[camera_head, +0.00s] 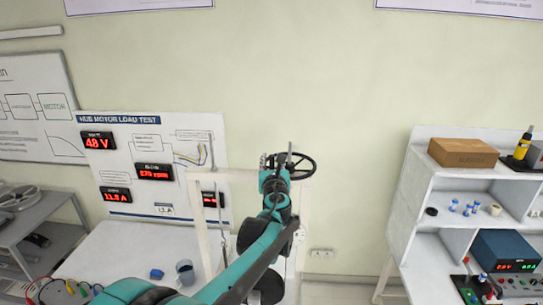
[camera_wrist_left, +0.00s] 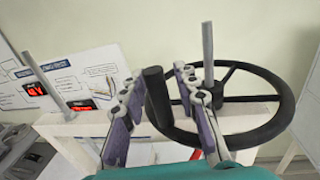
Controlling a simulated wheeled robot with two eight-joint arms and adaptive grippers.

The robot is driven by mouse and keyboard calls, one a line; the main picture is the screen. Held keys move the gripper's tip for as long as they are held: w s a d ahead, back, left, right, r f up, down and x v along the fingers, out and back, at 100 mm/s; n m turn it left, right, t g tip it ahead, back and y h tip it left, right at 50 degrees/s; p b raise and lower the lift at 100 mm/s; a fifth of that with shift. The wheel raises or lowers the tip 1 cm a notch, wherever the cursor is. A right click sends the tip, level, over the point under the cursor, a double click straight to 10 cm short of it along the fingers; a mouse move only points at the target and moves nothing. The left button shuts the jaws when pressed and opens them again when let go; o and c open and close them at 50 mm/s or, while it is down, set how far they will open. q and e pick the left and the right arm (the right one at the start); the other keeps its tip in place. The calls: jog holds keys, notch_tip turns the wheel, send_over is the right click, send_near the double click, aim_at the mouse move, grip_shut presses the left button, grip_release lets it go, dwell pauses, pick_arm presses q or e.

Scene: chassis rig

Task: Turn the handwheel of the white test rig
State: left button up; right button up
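The black handwheel (camera_head: 302,173) lies nearly level on top of the white test rig frame (camera_head: 199,215). In the left wrist view the wheel (camera_wrist_left: 285,88) shows its rim, spokes and an upright black handle knob (camera_wrist_left: 157,100). My left gripper (camera_head: 277,161) is at the near left side of the wheel. In the wrist view its two fingers (camera_wrist_left: 158,76) stand apart, one on each side of the knob. Narrow gaps seem to show beside the knob; contact is not clear. The gripper hides part of the wheel in the head view. My right gripper is not in view.
A grey upright post (camera_wrist_left: 208,55) rises by the wheel, and another rod (camera_wrist_left: 42,80) stands left. A display board (camera_head: 150,150) with red readouts stands behind a white table (camera_head: 130,250) at left. A white shelf (camera_head: 420,190) with a cardboard box (camera_head: 463,152) stands at right.

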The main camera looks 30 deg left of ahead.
pick_arm(q)
jog(key=shift+x, duration=0.9)
grip_shut()
jog(key=shift+d, duration=0.15)
